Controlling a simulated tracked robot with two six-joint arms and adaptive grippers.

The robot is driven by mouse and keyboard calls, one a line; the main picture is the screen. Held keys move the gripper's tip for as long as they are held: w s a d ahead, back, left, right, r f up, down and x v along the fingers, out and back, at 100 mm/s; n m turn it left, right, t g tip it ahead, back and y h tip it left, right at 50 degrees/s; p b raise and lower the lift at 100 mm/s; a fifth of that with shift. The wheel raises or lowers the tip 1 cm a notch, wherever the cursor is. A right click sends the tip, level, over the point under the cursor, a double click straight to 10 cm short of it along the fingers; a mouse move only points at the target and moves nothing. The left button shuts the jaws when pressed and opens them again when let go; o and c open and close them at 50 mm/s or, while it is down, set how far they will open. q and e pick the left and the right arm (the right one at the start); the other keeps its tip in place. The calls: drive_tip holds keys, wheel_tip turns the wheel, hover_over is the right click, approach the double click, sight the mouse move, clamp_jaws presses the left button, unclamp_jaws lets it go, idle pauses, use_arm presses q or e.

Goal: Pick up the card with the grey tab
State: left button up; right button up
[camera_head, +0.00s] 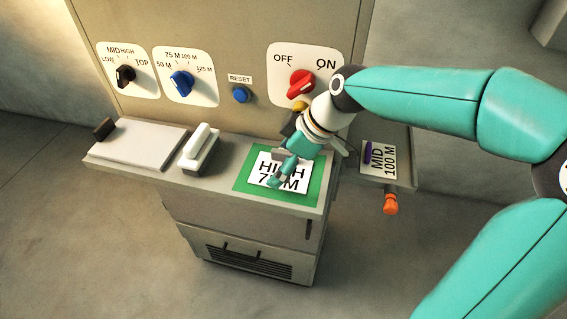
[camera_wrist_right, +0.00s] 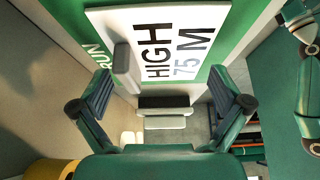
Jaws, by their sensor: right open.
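The white card reading HIGH 75 M (camera_head: 296,183) lies on a green mat (camera_head: 243,184) on the console's counter. It also fills the upper middle of the wrist view (camera_wrist_right: 185,40), where its grey tab (camera_wrist_right: 125,68) stands up near the card's left edge. My right gripper (camera_head: 279,171) is above the card and partly hides it and its tab in the head view. In the wrist view the open fingers (camera_wrist_right: 163,92) are spread wide, with nothing between them; the tab lies nearer the left finger. My left gripper is not in view.
A second card, MID 100 M (camera_head: 380,160), with a purple tab lies on a side shelf (camera_head: 402,178); an orange knob (camera_head: 390,203) is below it. A white handle (camera_head: 201,146) and a pale plate (camera_head: 138,145) sit left of the mat. Dials and a red switch (camera_head: 301,84) are behind.

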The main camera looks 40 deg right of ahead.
drive_tip(key=c, duration=1.6)
drive_tip(key=shift+s+f, duration=0.1)
drive_tip(key=shift+c, duration=1.4)
